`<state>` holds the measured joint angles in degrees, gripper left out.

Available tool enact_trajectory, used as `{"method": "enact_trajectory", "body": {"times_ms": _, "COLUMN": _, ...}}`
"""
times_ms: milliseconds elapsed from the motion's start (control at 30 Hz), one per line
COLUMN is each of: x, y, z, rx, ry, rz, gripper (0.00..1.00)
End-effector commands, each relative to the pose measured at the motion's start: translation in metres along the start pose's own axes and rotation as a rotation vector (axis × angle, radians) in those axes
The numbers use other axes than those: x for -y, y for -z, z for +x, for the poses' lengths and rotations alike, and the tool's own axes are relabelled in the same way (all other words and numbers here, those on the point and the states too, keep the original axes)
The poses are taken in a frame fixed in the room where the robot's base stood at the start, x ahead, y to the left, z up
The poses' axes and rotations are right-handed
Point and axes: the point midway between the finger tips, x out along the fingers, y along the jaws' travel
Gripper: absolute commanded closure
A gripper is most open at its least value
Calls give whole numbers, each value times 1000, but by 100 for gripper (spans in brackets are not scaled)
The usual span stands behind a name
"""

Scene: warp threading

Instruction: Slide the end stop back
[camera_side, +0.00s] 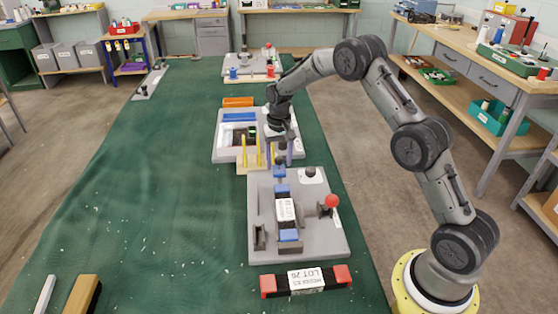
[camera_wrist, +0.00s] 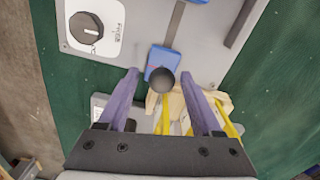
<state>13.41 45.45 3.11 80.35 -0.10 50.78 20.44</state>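A blue block with a round dark knob, which looks like the end stop (camera_side: 279,173), sits at the far end of the narrow track on the grey fixture plate (camera_side: 325,245). It also shows in the wrist view (camera_wrist: 162,60), with its dark knob (camera_wrist: 161,80). My gripper (camera_side: 278,161) points down over this end of the plate. In the wrist view its two purple fingers (camera_wrist: 161,80) are apart, one on each side of the knob in the picture. I see gaps between fingers and knob; whether the tips are down at knob height is unclear.
A red-knobbed lever (camera_side: 331,201) and a dial (camera_wrist: 87,27) are on the plate. A red-ended block (camera_side: 306,281) lies in front. The left cloth is mostly clear.

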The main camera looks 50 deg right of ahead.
Motion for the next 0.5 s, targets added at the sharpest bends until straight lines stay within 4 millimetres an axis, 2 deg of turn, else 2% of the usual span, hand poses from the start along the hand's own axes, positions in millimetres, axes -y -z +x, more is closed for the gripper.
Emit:
{"method": "enact_trajectory", "body": {"times_ms": 267, "x": 1, "y": -1, "z": -5, "rx": 2, "ry": 0, "rz": -1, "gripper": 34}}
{"method": "enact_trajectory", "body": {"times_ms": 367, "x": 1, "y": 0, "z": -17, "rx": 0, "ry": 1, "rz": -1, "gripper": 34}}
{"method": "enact_trajectory", "body": {"times_ms": 500, "x": 1, "y": 0, "z": -44, "rx": -3, "ry": 2, "rz": 0, "gripper": 34}}
